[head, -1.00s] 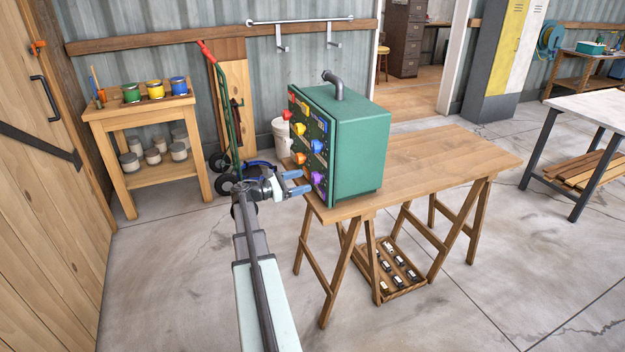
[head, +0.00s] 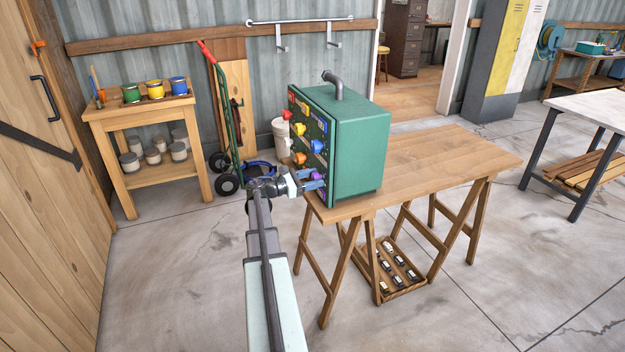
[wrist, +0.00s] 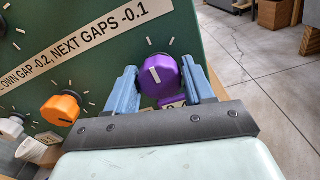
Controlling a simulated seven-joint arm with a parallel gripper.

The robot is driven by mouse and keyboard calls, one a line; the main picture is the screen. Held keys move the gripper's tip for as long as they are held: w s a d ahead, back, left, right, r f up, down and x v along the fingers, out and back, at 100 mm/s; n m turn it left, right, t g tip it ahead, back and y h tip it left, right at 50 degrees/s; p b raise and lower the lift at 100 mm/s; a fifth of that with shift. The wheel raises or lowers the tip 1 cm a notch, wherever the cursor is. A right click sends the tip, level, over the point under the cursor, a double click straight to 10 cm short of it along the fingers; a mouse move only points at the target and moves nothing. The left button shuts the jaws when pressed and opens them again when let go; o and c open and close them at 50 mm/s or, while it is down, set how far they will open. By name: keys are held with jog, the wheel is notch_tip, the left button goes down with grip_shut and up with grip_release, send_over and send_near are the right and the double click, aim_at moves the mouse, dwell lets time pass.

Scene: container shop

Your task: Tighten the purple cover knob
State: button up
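The purple cover knob (wrist: 160,77) is on the lower part of the green box's face, with a white pointer line that leans a little left of upright. In the head view the purple knob (head: 319,177) is partly hidden by my gripper. My gripper (wrist: 164,85) has its two blue fingers on either side of the knob, apart from each other. In the wrist view a narrow gap seems to show between the left finger and the knob; the right finger is close to it. In the head view my gripper (head: 316,180) is at the box's lower front.
The green box (head: 358,150) stands on a wooden trestle table (head: 430,160). Other knobs sit close by: an orange one (wrist: 62,109) and a white one (wrist: 11,128) to the left in the wrist view. A printed label strip (wrist: 90,45) runs above them. The table's right side is clear.

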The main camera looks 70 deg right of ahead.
jog(key=c, duration=0.6)
jog(key=shift+c, duration=0.2)
jog(key=m, duration=0.4)
jog(key=shift+m, duration=0.4)
jog(key=m, duration=0.4)
jog(key=shift+s+m, duration=0.1)
jog(key=shift+m, duration=0.2)
jog(key=m, duration=0.4)
jog(key=shift+m, duration=2.1)
